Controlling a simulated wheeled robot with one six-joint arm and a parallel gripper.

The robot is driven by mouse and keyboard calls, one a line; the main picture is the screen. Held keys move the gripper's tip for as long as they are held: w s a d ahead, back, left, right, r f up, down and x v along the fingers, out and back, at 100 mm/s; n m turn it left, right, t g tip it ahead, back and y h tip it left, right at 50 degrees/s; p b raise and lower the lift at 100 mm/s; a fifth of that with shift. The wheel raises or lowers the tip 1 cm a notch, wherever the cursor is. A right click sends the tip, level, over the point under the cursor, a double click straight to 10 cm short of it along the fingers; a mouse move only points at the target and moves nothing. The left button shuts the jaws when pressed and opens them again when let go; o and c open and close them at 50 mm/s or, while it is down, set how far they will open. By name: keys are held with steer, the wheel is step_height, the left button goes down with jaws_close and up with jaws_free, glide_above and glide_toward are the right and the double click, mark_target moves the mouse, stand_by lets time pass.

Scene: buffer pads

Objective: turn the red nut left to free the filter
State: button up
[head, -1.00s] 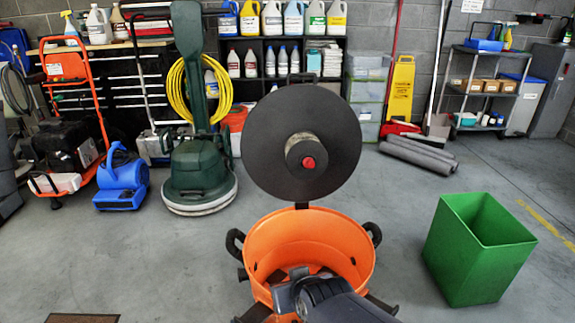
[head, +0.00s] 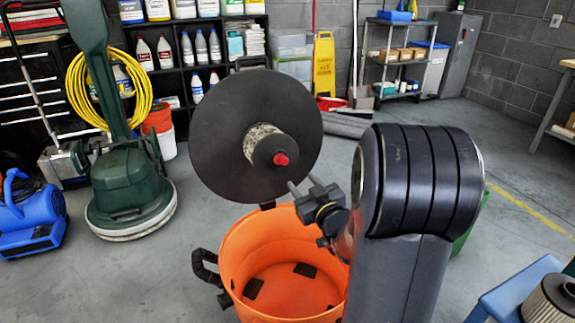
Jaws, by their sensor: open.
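The red nut (head: 281,159) sits at the centre of a dark end cap on the filter (head: 262,143). The filter is a short pale cylinder fixed to the underside of the round black lid (head: 222,140). The lid stands tipped up behind the orange drum (head: 235,240). My gripper (head: 302,187) is open and empty, a little below and to the right of the nut, apart from it. Its fingers point up and left toward the lid. My arm hides the drum's right side.
A green bin (head: 468,228) is mostly hidden behind my arm. A blue stool or stand (head: 500,300) with a pleated cylinder (head: 550,300) is at the lower right. A green floor machine (head: 130,185) and a blue blower (head: 30,215) stand left.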

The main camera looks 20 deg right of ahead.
mark_target(285, 162)
steer(key=w+b, duration=0.1)
steer(key=w, duration=0.8)
steer(key=shift+w+a+b, duration=0.2)
steer(key=shift+w+b, duration=0.2)
steer(key=shift+c, duration=0.3)
